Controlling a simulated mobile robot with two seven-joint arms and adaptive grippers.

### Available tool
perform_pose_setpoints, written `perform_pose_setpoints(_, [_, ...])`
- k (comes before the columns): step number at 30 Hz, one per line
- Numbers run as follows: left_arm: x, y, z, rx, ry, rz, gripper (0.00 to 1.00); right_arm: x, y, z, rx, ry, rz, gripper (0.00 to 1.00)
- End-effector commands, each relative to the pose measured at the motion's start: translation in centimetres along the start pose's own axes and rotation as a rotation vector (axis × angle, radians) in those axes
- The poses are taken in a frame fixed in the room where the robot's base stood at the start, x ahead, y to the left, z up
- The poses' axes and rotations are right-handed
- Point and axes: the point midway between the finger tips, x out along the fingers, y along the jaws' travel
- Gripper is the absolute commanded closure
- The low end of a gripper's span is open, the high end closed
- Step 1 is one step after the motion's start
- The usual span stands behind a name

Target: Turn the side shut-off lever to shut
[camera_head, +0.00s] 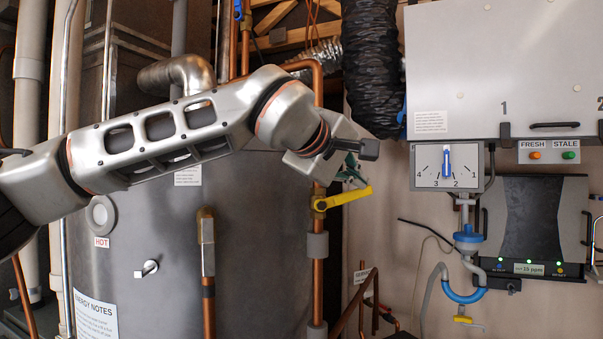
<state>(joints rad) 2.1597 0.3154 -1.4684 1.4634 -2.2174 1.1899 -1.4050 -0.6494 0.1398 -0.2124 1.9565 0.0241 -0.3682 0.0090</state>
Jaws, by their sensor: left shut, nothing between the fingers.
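A yellow lever (347,196) sits on the vertical copper pipe (318,222) near the middle of the view. Its handle sticks out to the right of the pipe, tilted slightly upward, crosswise to the pipe. My left gripper (355,178) is shut and empty. It is just above the yellow handle in the picture; I cannot tell whether they touch. My left arm comes in from the left and hides part of the pipe above the lever. My right gripper is not in view.
A large grey tank (255,270) stands behind my arm. Another copper pipe with a grey handle (207,245) is left of the lever. A dial box (447,166), a blue trap (465,292) and a small yellow tap (464,319) are at the right. The wall (390,225) right of the lever is mostly bare.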

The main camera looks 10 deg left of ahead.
Motion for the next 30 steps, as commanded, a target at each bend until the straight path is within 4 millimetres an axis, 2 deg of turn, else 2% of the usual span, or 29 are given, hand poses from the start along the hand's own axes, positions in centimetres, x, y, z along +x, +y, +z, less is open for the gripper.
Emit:
perform_pose_setpoints(12, [1.10,-0.77,1.08,0.000,0.000,-0.001,1.00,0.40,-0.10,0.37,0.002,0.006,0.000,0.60])
perform_pose_setpoints(30, [1.19,-0.82,1.20,0.000,0.000,-0.001,1.00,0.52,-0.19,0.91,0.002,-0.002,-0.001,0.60])
